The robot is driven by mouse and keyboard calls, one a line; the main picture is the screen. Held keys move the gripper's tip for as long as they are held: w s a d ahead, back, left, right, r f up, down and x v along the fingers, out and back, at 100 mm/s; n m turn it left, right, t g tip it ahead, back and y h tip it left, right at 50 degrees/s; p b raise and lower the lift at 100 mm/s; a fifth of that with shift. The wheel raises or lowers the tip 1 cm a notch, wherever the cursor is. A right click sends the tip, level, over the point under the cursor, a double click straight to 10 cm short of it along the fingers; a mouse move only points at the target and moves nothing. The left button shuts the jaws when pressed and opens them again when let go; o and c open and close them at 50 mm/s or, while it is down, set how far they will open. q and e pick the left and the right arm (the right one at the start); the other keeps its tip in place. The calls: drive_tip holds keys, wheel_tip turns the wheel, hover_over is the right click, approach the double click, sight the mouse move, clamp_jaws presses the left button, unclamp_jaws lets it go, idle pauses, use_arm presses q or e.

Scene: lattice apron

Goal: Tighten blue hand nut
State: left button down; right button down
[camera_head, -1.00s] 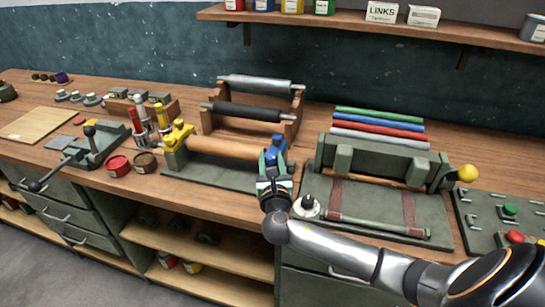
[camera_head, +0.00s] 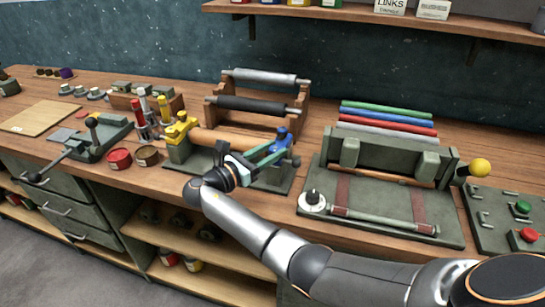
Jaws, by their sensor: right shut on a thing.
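The blue hand nut (camera_head: 281,134) is at the right end of a green fixture (camera_head: 215,175) that carries a brown roller (camera_head: 212,141). A yellow clamp part (camera_head: 179,129) is at the fixture's left end. The fingers hide the nut's lower part and the roller's right end. My left gripper is not in view.
A rack with a black roller (camera_head: 248,104) stands behind. A green press with a yellow knob (camera_head: 480,168) is to the right, and a white-and-black knob (camera_head: 313,200) is near the front edge. Red and brown tins (camera_head: 119,158) stand to the left.

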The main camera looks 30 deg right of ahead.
drive_tip(key=shift+w+m+g+b, duration=0.15)
drive_tip(key=shift+m+g+b, duration=0.65)
drive_tip(key=shift+g, duration=0.3)
drive_tip(key=shift+r, duration=0.1)
drive_tip(key=shift+d, duration=0.1)
drive_tip(key=shift+c, duration=2.4)
unclamp_jaws()
drive_tip(key=a+b, duration=0.3)
drive_tip(key=a, duration=0.9)
drive_tip(key=shift+s+a+b, duration=0.25)
drive_tip(key=shift+a+b, duration=0.05)
